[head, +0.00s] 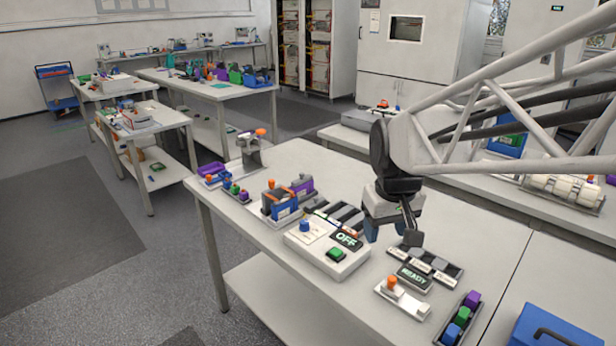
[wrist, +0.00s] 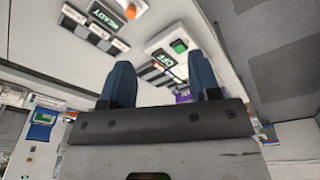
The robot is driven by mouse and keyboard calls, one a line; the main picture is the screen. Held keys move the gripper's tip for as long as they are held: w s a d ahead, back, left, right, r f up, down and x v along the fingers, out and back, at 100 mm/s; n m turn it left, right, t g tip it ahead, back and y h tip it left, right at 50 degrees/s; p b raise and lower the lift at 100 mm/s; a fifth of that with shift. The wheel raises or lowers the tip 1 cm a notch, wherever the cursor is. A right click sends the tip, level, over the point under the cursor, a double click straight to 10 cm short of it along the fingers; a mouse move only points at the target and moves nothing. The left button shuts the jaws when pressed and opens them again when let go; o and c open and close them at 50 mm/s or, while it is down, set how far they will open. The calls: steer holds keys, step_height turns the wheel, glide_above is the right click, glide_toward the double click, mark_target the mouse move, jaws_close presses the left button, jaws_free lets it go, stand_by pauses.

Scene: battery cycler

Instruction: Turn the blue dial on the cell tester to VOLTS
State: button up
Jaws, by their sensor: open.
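The cell tester, a white box (head: 318,262), stands near the front edge of the table in the head view. Its blue dial (head: 305,226) sits on the left of its top, beside a dark display (head: 346,239) that reads OFF. A green button (head: 336,254) is in front of the display. My gripper (head: 392,232) is open and empty, above and to the right of the tester, apart from the dial. In the wrist view my two blue fingers (wrist: 162,80) stand apart, with the OFF display (wrist: 164,58) and green button (wrist: 180,46) beyond them. The dial cannot be made out there.
A READY display unit (head: 413,278) and a white block with an orange knob (head: 392,283) are right of the tester. A blue-and-orange holder (head: 280,204) stands to its left. A blue case (head: 555,328) lies at the front right. Bare table (head: 480,225) lies behind my gripper.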

steer(key=w+a+f+n+g, duration=0.1)
steer(key=w+a+f+n, duration=0.15)
steer(key=w, duration=0.55)
steer(key=w+a+f+n, duration=0.15)
steer(key=w+a, duration=0.25)
steer(key=w, duration=0.4)
steer(key=n, duration=0.2)
glide_above(304, 222)
steer(key=shift+g, duration=0.4)
steer(key=f, duration=0.9)
steer(key=shift+s+d, duration=0.2)
steer(key=shift+d, duration=0.1)
steer(key=shift+w+a+f, duration=0.2)
steer(key=shift+w+a, duration=0.05)
steer(key=shift+w, duration=0.05)
steer(key=shift+f, duration=3.9)
